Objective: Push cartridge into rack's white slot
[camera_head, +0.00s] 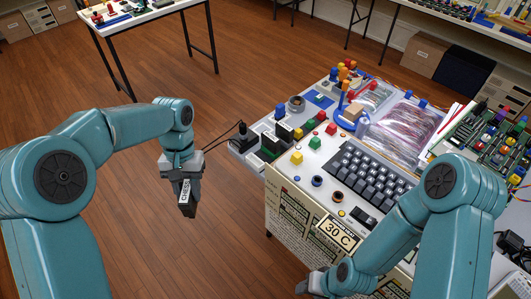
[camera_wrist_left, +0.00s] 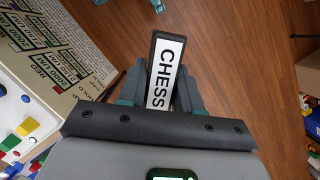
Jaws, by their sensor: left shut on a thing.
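My left gripper (camera_head: 183,186) is shut on a dark cartridge (camera_head: 186,198) with a white label reading CHESS. It holds the cartridge over the open floor, left of the table and apart from it. In the left wrist view the cartridge (camera_wrist_left: 164,75) sticks out between the two fingers, its label facing the camera. What looks like the rack (camera_head: 268,152), with dark and green upright pieces, stands at the table's left edge. I cannot make out its white slot. My right gripper (camera_head: 312,286) shows at the bottom, by the table's front; its fingers are unclear.
The table (camera_head: 290,212) carries a black keyboard (camera_head: 368,172), coloured blocks and knobs, and a clear bag of wires (camera_head: 402,128). A joystick (camera_head: 242,132) with a cable stands left of the rack. Green circuit boards (camera_head: 490,135) lie at right. The floor below my left gripper is clear.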

